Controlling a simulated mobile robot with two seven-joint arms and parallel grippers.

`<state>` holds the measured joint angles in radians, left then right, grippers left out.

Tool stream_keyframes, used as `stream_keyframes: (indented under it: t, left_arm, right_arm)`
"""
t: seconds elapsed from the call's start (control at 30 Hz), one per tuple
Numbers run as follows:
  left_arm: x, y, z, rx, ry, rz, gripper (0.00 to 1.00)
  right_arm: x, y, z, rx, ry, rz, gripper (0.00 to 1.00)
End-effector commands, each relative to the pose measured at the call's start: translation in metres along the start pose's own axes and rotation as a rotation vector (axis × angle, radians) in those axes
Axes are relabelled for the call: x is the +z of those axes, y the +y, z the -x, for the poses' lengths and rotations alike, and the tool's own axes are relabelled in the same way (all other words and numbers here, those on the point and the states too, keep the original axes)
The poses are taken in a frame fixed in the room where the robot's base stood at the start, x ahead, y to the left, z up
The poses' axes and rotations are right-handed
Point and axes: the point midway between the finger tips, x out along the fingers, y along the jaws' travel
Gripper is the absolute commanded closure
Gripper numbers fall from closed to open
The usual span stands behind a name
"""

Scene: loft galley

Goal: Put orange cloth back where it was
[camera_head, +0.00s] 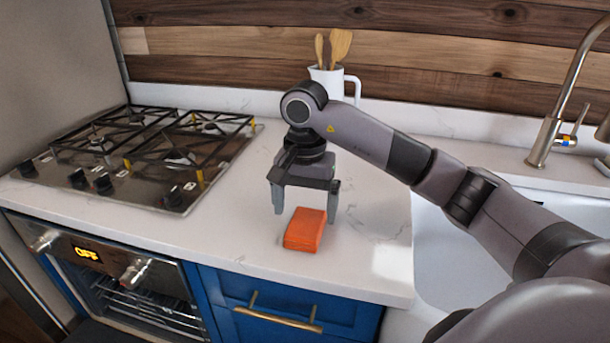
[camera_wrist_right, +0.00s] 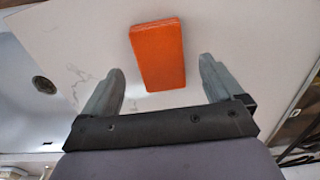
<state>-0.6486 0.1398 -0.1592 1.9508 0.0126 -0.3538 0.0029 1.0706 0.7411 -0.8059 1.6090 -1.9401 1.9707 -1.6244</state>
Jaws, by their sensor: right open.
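The orange cloth (camera_head: 305,230) is a folded, flat rectangular block lying on the white counter, near its front edge. My right gripper (camera_head: 305,212) is open above and slightly behind the cloth, its two fingers pointing down. In the right wrist view the cloth (camera_wrist_right: 158,55) lies on the counter ahead of the open fingers (camera_wrist_right: 160,88), roughly in line with the gap between them. Nothing is held in the gripper. My left gripper does not show in either view.
A gas cooktop (camera_head: 140,150) is set into the counter (camera_head: 375,235) at left. A white pitcher (camera_head: 328,82) with wooden utensils stands at the back wall. A sink (camera_head: 460,260) and a tall faucet (camera_head: 550,130) are at right. Bare counter surrounds the cloth.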

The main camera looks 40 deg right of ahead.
Motion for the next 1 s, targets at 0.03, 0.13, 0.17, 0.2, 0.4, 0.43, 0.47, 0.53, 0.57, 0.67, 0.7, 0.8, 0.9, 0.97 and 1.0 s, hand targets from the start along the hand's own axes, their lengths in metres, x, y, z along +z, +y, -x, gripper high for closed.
stream_keyframes:
  t: [0.03,0.13,0.17,0.2,0.4,0.43,0.47,0.53,0.57,0.67,0.7,0.8,0.9,0.97,1.0]
  left_arm:
    - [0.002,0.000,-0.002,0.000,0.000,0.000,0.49]
    - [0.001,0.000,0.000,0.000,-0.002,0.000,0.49]
    - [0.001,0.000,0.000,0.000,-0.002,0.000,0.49]
    - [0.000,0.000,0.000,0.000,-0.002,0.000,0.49]
    - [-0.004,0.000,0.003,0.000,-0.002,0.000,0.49]
    - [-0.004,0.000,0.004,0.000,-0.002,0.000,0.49]
    - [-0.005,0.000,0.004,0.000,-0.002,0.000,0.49]
    - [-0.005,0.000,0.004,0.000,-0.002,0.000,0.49]
    - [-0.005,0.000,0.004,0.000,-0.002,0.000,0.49]
    - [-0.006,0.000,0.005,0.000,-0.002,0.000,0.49]
    - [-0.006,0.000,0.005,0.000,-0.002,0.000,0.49]
    - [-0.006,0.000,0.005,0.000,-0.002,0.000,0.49]
    - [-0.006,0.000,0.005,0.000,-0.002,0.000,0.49]
    - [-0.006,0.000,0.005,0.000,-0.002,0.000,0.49]
    - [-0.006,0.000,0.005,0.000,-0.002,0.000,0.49]
  right_arm:
    - [-0.001,-0.001,0.011,-0.005,0.003,0.000,0.06]
    - [-0.001,0.000,0.032,-0.003,0.005,-0.001,0.06]
    - [-0.001,0.000,0.037,-0.003,0.004,-0.001,0.06]
    - [-0.001,0.000,0.044,-0.003,0.005,-0.002,0.06]
    - [-0.001,0.000,0.070,-0.002,0.002,0.000,0.06]
    - [-0.001,0.000,0.073,-0.001,0.002,0.000,0.06]
    - [-0.001,0.000,0.076,-0.001,0.002,-0.001,0.06]
    - [0.000,0.000,0.080,0.000,0.000,-0.001,0.06]
    - [0.000,0.000,0.082,0.000,0.000,-0.001,0.06]
    - [0.000,0.000,0.085,-0.001,0.000,-0.001,0.06]
    - [0.000,0.000,0.086,0.000,0.000,-0.001,0.06]
    - [0.000,0.000,0.086,0.000,-0.001,-0.001,0.06]
    - [0.000,0.000,0.086,0.000,-0.001,-0.001,0.06]
    - [0.000,0.000,0.086,0.000,-0.001,-0.001,0.06]
    - [0.000,0.000,0.086,0.000,-0.001,-0.001,0.06]
